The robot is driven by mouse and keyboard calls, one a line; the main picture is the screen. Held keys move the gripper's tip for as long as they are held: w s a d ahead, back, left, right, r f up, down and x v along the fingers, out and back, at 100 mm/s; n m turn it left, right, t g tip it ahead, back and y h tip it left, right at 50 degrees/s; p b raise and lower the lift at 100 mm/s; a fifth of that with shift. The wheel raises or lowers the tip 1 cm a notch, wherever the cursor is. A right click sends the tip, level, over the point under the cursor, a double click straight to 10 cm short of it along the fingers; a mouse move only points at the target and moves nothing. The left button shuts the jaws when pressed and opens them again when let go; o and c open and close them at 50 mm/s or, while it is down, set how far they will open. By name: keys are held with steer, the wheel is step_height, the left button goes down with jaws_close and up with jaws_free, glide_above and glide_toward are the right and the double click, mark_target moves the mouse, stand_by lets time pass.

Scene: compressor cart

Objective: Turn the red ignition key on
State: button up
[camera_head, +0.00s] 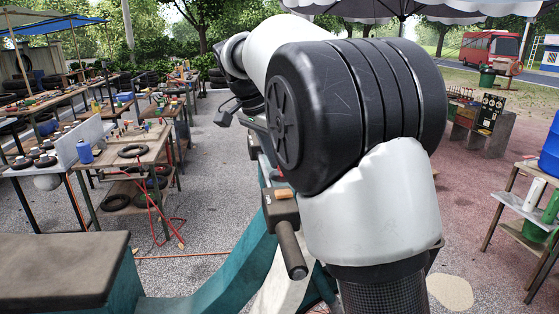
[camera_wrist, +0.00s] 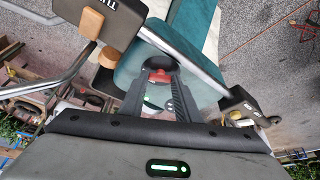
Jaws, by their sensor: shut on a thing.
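In the wrist view, the red ignition key (camera_wrist: 158,76) shows as a small red patch between the tips of my gripper (camera_wrist: 160,74). The two dark fingers reach up from the lower middle and are shut on the key. The key sits by a dark round fitting in front of a teal body panel (camera_wrist: 190,30). Its exact turn angle is too small to tell. In the head view my arm covers the middle, and the key and my gripper are hidden behind it.
A handlebar with a dark grip (camera_head: 292,250) stands close to my arm. In the wrist view, a chrome bar runs right of the fingers, and a dark box (camera_wrist: 115,15) is at upper left. Cluttered workbenches (camera_head: 125,155) stand left; a dark seat (camera_head: 60,265) is at lower left.

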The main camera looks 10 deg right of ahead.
steer(key=o, duration=1)
steer(key=shift+o, duration=0.2)
steer(key=shift+r, duration=0.1)
steer(key=v, duration=1.7)
steer(key=shift+r, duration=0.1)
